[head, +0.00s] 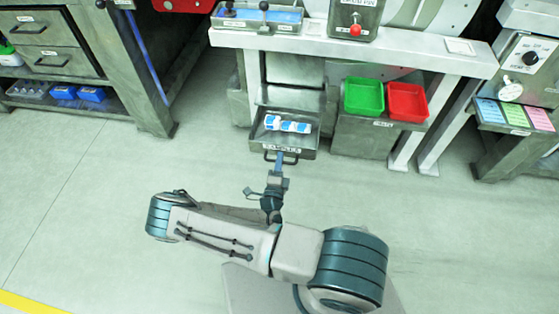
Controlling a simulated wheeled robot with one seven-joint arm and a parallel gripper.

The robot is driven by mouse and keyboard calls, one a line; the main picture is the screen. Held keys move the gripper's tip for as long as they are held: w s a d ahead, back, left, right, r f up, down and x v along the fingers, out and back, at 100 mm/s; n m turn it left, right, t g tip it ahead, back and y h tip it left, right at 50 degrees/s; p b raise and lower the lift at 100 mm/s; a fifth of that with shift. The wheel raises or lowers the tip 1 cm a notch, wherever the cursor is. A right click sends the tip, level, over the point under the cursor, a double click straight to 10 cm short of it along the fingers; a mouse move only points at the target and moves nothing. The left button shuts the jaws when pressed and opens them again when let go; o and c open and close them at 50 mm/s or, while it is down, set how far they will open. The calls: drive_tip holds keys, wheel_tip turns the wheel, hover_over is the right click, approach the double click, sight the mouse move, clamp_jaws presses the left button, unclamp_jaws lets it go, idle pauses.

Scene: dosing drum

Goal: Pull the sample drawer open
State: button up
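The sample drawer (309,147) is a grey metal tray with a "SAMPLE" label on its front, in the middle of the head view. It stands out from the frame below the bench, and its inside shows. Several blue-and-white items (287,125) lie in it. A dark bar handle (292,160) runs along the lower front of the drawer. My gripper (281,160) is at the middle of this handle, reaching it from the front. The fingers are too small to tell whether they are closed around the bar or only beside it.
A green bin (363,97) and a red bin (407,102) stand on a grey stand right of the drawer. A workbench with drawers (48,62) is at left. A control panel (527,62) is at right. The floor (100,200) in front is clear.

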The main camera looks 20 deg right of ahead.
drive_tip(key=p+v, duration=0.1)
drive_tip(key=v, duration=1.2)
drive_tip(key=shift+s+a+p, duration=0.15)
drive_tip(key=shift+s+p, duration=0.15)
drive_tip(key=shift+s, duration=0.1)
drive_tip(key=shift+r, duration=0.15)
drive_tip(key=s+d+r+n+g+y+p, duration=0.1)
drive_tip(key=s+r+n+g+y+p, duration=0.2)
drive_tip(key=r, duration=1.8)
drive_tip(key=s+d+r+n+g+y+p, duration=0.2)
drive_tip(key=r+n+g+p, duration=0.5)
drive_tip(key=r, duration=1.4)
drive_tip(key=s+d+r+n+g+y+p, duration=0.2)
drive_tip(key=r+n+p, duration=1)
drive_tip(key=r, duration=1)
drive_tip(key=s+g+y, duration=0.1)
drive_tip(key=s+g, duration=0.1)
drive_tip(key=g, duration=0.1)
drive_tip(key=shift+n+g+y+p, duration=0.3)
drive_tip(key=shift+n+p, duration=0.05)
drive_tip(key=shift+n, duration=0.05)
